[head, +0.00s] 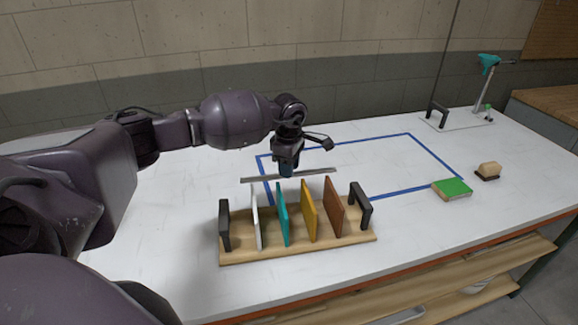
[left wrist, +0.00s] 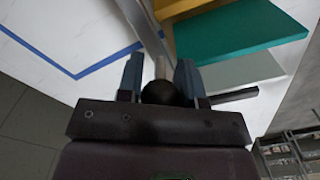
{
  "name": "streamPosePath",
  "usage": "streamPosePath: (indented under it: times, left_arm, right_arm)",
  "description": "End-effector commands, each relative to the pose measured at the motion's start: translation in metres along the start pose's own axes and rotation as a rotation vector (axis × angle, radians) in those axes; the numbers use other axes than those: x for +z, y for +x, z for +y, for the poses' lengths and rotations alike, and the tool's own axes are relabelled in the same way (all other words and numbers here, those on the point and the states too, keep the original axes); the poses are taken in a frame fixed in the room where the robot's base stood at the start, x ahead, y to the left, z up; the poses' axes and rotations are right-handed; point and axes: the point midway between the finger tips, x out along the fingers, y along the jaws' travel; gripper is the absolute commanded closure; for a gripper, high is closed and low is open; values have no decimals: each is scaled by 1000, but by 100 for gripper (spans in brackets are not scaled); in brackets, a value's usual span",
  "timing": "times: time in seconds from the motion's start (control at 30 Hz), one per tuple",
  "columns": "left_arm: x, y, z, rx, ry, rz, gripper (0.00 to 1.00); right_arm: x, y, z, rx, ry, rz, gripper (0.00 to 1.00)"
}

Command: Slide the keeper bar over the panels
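The keeper bar (head: 318,171) is a thin grey strip, held roughly level just above and behind the rack. My left gripper (head: 287,170) points down at the middle of the bar. In the left wrist view its fingers (left wrist: 160,77) flank a dark round knob (left wrist: 166,94), and the bar (left wrist: 143,25) runs away beyond them. The wooden rack (head: 350,238) holds a white panel (head: 256,218), a teal panel (head: 282,215), a yellow panel (head: 309,211) and a brown panel (head: 334,206), all upright. Black end brackets (head: 224,225) and (head: 361,206) stand at its ends. My right gripper is not in view.
A blue tape outline (head: 409,134) lies on the white table behind the rack. A green-topped block (head: 452,189) and a brush-like block (head: 488,171) lie to the right. A teal-headed stand (head: 488,66) is at the far right. The table front is clear.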

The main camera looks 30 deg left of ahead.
Motion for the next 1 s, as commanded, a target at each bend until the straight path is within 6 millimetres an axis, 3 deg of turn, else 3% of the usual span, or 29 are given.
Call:
streamPosePath:
  times: [0.03, 0.13, 0.37, 0.7, 1.0]
  left_arm:
    - [0, 0, 0, 0, 0, 0, 86]
    - [0, 0, 0, 0, 0, 0, 100]
    - [5, -1, -6, 0, 2, 1, 100]
    - [32, -1, -48, 1, 4, 0, 100]
    - [36, 0, -54, 0, 0, 0, 100]
  right_arm:
    - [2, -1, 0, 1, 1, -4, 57]
    - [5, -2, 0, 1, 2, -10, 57]
    - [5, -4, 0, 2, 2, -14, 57]
    - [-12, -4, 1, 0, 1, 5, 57]
    - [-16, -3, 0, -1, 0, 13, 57]
